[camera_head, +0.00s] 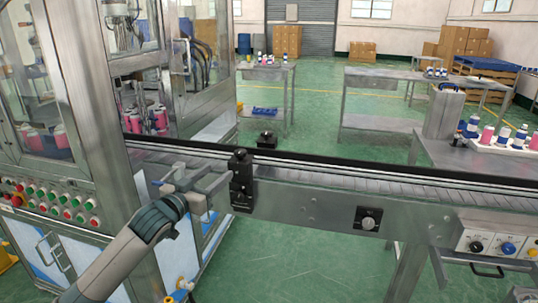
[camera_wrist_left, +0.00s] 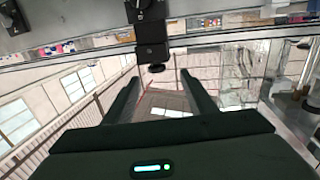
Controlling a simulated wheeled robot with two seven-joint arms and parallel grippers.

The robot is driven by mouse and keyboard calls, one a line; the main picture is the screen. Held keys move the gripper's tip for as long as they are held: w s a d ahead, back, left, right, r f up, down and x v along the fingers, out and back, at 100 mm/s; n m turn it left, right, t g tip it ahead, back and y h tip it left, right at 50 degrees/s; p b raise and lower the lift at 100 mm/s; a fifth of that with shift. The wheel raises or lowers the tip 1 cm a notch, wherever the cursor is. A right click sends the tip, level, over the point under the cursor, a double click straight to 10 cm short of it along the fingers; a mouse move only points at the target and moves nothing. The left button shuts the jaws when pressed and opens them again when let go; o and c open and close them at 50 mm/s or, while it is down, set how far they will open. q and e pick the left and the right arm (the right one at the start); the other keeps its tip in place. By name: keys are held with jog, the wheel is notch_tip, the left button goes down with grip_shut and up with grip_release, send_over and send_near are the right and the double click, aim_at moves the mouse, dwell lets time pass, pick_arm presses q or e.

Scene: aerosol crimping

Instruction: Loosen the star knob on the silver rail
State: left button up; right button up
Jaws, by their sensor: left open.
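A black clamp block (camera_head: 241,183) sits on the near side of the silver conveyor rail (camera_head: 310,197). In the left wrist view the black block (camera_wrist_left: 152,34) carries a small dark round knob (camera_wrist_left: 156,69) at its end; its star lobes are too small to tell. My left gripper (camera_head: 218,182) is just left of the block in the head view. In the left wrist view its two fingers (camera_wrist_left: 158,78) are spread apart, with the knob near the gap between their tips, not gripped. My right gripper is not in view.
A second black knob-like part (camera_head: 266,139) stands at the rail's far side. A machine cabinet with coloured buttons (camera_head: 62,207) stands on the left. A control panel (camera_head: 490,246) hangs at the right of the conveyor. Green floor lies open below the rail.

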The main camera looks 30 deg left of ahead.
aim_at(237, 154)
pick_arm(q)
jog(key=shift+w+d+r, duration=0.1)
jog(key=shift+d+r, duration=0.35)
jog(key=shift+r, duration=0.3)
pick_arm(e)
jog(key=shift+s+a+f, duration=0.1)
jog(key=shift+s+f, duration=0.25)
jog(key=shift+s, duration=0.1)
pick_arm(q)
jog(key=shift+w+a, duration=0.1)
jog(key=shift+w, duration=0.05)
jog(key=w+p, duration=0.1)
jog(key=w, duration=0.7)
jog(key=shift+w+a+r+p, duration=0.1)
jog(key=shift+a+p, duration=0.05)
jog(key=shift+p, duration=0.2)
jog(key=w+p, duration=0.1)
jog(key=w, duration=0.6)
jog(key=shift+w+a, duration=0.1)
jog(key=shift+w, duration=0.05)
jog(key=shift+w+p, duration=0.3)
jog(key=shift+w, duration=0.45)
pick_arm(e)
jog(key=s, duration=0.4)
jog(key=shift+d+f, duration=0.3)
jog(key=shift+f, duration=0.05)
pick_arm(q)
jog(key=shift+c, duration=0.2)
